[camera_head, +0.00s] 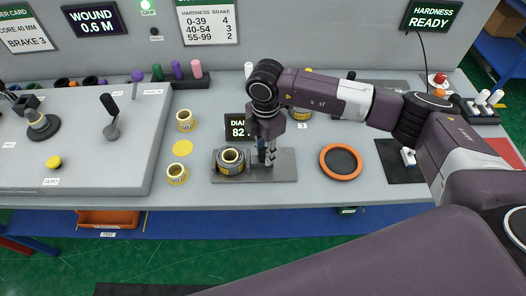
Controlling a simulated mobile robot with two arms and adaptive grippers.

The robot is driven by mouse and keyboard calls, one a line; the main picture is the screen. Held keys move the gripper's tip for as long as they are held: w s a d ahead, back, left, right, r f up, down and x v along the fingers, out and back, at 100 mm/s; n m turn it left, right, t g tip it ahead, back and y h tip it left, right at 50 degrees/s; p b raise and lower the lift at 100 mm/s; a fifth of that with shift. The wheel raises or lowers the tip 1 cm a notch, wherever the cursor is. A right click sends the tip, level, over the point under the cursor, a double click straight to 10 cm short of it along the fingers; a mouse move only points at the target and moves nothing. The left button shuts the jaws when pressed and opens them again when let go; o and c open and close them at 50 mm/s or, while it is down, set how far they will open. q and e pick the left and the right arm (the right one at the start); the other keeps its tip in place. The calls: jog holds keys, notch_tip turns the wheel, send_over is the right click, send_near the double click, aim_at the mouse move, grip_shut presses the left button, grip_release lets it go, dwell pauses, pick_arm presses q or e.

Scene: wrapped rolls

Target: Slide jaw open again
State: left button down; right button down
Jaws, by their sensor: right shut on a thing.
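The measuring gauge is a dark grey plate (285,168) on the bench, with a wrapped roll (231,157) on its left part. My right gripper (266,152) points down over the plate, just right of the roll. It is shut on the slide jaw, which is mostly hidden by the fingers. I cannot tell whether the jaw touches the roll. A display (236,128) behind the gauge is partly covered by my arm and reads "82" in part. My left gripper is not in view.
An orange ring with a dark centre (341,162) lies right of the gauge. A lever panel (75,150) fills the left. My right arm spans the bench's right side.

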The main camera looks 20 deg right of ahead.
jog(key=shift+s+d, duration=0.15)
jog(key=shift+d, duration=0.65)
jog(key=c, duration=1.7)
grip_release()
jog(key=shift+s, duration=0.15)
jog(key=shift+o, duration=0.2)
notch_tip(320, 180, up, 12)
